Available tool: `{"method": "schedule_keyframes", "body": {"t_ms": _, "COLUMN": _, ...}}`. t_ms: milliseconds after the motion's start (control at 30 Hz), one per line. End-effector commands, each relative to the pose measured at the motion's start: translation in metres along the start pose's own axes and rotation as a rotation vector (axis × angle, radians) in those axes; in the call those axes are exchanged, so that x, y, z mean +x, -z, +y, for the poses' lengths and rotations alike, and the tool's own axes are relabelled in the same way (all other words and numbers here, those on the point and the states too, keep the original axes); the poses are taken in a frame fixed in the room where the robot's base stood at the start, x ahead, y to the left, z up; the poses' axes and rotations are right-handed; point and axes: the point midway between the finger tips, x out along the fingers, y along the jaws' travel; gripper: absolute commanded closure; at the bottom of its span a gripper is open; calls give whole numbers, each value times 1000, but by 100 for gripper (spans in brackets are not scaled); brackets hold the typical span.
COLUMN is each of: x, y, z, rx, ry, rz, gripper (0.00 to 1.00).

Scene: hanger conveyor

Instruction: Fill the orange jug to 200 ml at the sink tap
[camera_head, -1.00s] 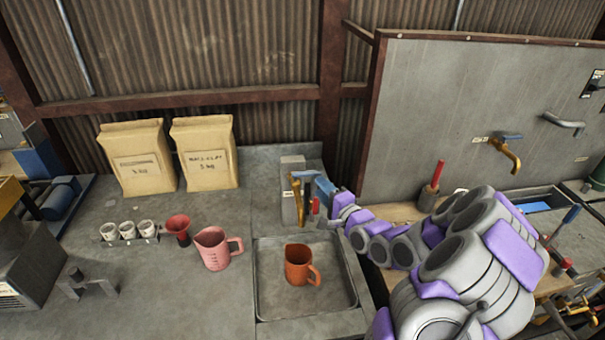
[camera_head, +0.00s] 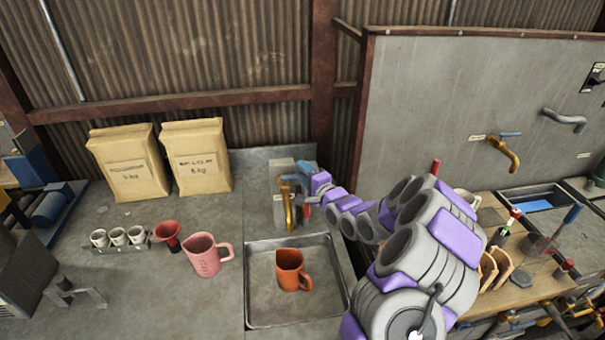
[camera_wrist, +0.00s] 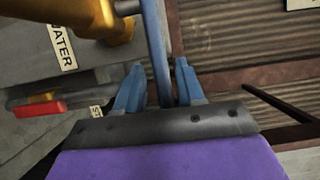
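The orange jug (camera_head: 290,271) stands upright in the sink basin (camera_head: 262,312), below and in front of the brass tap (camera_head: 288,208). Its handle points right. I see no water stream, and its level and marks cannot be read. My gripper (camera_head: 305,169) is at the tap's top in the head view. In the wrist view, its two blue fingers (camera_wrist: 160,66) stand apart on either side of the blue tap lever (camera_wrist: 156,30), with slight gaps visible. The tap's yellow body (camera_wrist: 95,18) and a "WATER" label (camera_wrist: 62,47) show beside it.
A pink jug (camera_head: 203,256), a red funnel (camera_head: 168,233) and several white cups (camera_head: 117,237) stand left of the sink. Two paper bags (camera_head: 197,157) stand behind. A red lever (camera_wrist: 40,108) is close to the gripper. A wooden bench with tools lies right.

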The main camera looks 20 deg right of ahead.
Motion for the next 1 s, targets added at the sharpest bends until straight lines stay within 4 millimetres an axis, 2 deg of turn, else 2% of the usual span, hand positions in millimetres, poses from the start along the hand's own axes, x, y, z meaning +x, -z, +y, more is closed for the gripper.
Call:
{"method": "schedule_keyframes", "body": {"t_ms": 200, "x": 2, "y": -13, "z": -4, "rx": -12, "ry": 1, "rz": -2, "gripper": 63}}
{"method": "schedule_keyframes", "body": {"t_ms": 367, "x": 2, "y": -14, "z": -4, "rx": -13, "ry": 1, "rz": -2, "gripper": 78}}
{"method": "schedule_keyframes", "body": {"t_ms": 600, "x": 0, "y": -2, "z": -1, "rx": -2, "ry": 1, "rz": -1, "gripper": 100}}
{"method": "schedule_keyframes", "body": {"t_ms": 1000, "x": 0, "y": 3, "z": 1, "rx": 2, "ry": -2, "rz": 8, "gripper": 100}}
